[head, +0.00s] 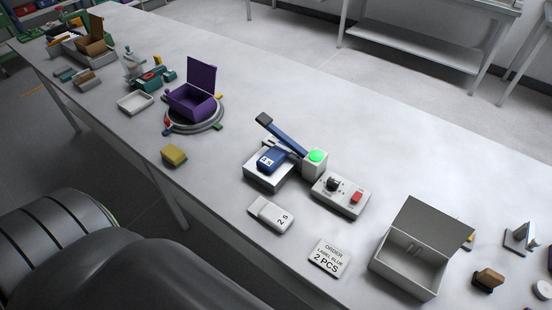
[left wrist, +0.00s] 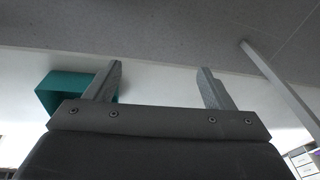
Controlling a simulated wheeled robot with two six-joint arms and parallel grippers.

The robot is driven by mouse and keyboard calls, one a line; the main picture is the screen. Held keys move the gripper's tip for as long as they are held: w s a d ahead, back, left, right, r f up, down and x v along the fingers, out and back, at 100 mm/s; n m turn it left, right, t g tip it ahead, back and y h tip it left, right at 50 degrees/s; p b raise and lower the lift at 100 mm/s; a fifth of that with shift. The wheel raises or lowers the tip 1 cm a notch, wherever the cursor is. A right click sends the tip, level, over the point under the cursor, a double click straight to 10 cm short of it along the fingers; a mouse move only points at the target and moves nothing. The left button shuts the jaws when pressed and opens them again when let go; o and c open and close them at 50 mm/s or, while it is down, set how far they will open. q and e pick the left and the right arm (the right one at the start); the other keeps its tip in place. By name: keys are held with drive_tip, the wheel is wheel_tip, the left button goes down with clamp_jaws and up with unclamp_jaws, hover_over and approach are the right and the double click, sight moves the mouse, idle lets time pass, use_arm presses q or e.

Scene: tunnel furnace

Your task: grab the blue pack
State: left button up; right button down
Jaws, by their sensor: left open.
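A small blue pack (head: 271,160) with a white label reading "4 s" sits on a white block-shaped device (head: 263,180) near the middle of the table. A blue lever arm with a dark end is raised above it, beside a glowing green button (head: 316,156). My left gripper (left wrist: 158,88) shows in the left wrist view with its two fingers wide apart and nothing between them. The blue pack is not seen in that view. Neither gripper shows in the head view.
A white "2 s" piece (head: 271,214), an order card (head: 330,258), a control box (head: 340,195) and an open grey box (head: 409,263) stand nearby. A purple box (head: 191,103) and yellow block (head: 174,155) are left. A teal object (left wrist: 48,98) is near the left finger.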

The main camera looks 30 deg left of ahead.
use_arm(q)
drive_tip(key=w+r+t, duration=0.1)
drive_tip(key=w+r, duration=0.2)
drive_tip(key=r, duration=0.9)
drive_tip(key=w+r+t, duration=0.1)
drive_tip(key=w+r, duration=0.2)
drive_tip(key=r, duration=1)
drive_tip(key=w+a+r+m+t+h, duration=0.1)
drive_tip(key=w+a+r+t+h, duration=0.1)
drive_tip(key=w+r+t, duration=0.9)
drive_tip(key=g+p, duration=0.1)
drive_tip(key=g, duration=0.1)
approach(272, 156)
drive_tip(key=x, duration=0.4)
drive_tip(key=shift+f, duration=0.1)
drive_tip(key=shift+w+f, duration=0.2)
drive_tip(key=shift+w, duration=0.15)
drive_tip(key=shift+w+f+p, duration=0.1)
drive_tip(key=shift+w+p, duration=0.4)
drive_tip(key=shift+w, duration=0.05)
drive_tip(key=shift+p+x, duration=0.4)
drive_tip(key=shift+x, duration=1.65)
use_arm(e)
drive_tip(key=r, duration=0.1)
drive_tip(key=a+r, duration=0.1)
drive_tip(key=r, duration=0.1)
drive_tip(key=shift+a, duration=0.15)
